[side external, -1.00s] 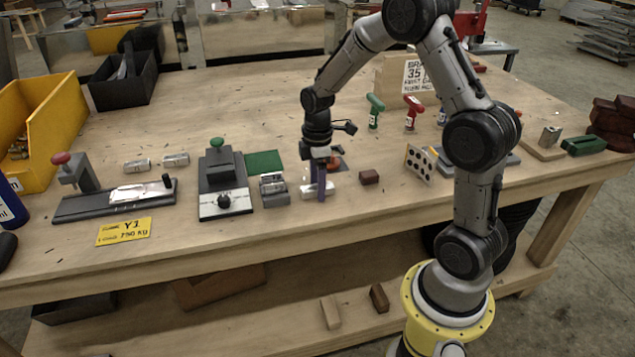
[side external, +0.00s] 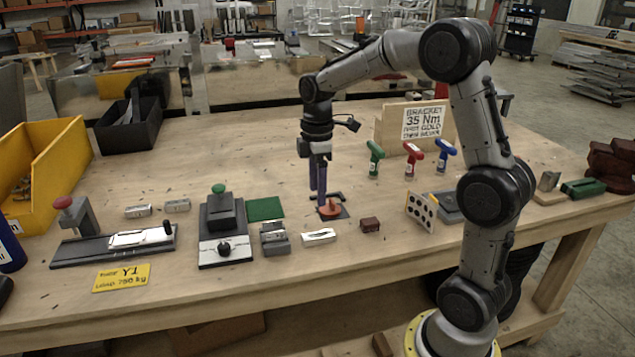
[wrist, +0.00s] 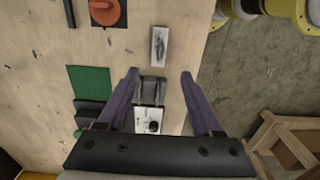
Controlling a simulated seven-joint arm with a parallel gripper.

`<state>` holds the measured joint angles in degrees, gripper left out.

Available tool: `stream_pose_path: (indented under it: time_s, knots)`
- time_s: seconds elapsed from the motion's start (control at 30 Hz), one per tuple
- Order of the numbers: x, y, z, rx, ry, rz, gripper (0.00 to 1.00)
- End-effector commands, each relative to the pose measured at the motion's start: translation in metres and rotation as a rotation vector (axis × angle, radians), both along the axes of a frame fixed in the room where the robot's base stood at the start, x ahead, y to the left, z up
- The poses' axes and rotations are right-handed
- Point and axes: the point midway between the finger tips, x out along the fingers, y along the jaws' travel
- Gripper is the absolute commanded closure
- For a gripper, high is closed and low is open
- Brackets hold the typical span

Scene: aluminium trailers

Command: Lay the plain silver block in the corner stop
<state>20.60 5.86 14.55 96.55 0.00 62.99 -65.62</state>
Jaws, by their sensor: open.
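A small silver block (side external: 318,236) with a dark mark on top lies flat on the table; it also shows in the wrist view (wrist: 159,47). A grey metal piece with raised parts (side external: 275,238) stands just left of it, apart from it, and shows between my fingers in the wrist view (wrist: 152,87); I cannot tell for sure that it is the corner stop. Two more silver blocks (side external: 138,211) (side external: 177,205) lie farther left, seemingly with markings. My gripper (side external: 318,196) is open and empty, fingers pointing down, above the table; it spans the wrist view (wrist: 160,74).
An orange disc (side external: 330,209) on a dark plate is behind the silver block. A green mat (side external: 265,208) and dark clamp fixture (side external: 222,225) are left.

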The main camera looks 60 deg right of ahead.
Motion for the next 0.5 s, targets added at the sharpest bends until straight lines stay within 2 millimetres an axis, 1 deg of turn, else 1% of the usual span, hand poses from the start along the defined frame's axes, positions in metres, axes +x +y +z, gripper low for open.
stream_pose_path:
  time_s: [0.03, 0.17, 0.27, 0.37, 0.47, 0.5]
  knots:
    - [0.0, 0.0, 0.005, -0.001, -0.001, 0.0, 0.33]
    - [-0.002, 0.003, 0.014, -0.003, -0.007, -0.009, 0.33]
    - [-0.012, 0.016, 0.027, -0.013, -0.04, -0.053, 0.33]
    - [-0.034, 0.041, 0.046, -0.022, -0.103, -0.145, 0.33]
    - [-0.067, 0.069, 0.062, -0.016, -0.186, -0.269, 0.33]
    - [-0.08, 0.079, 0.066, -0.008, -0.219, -0.321, 0.33]
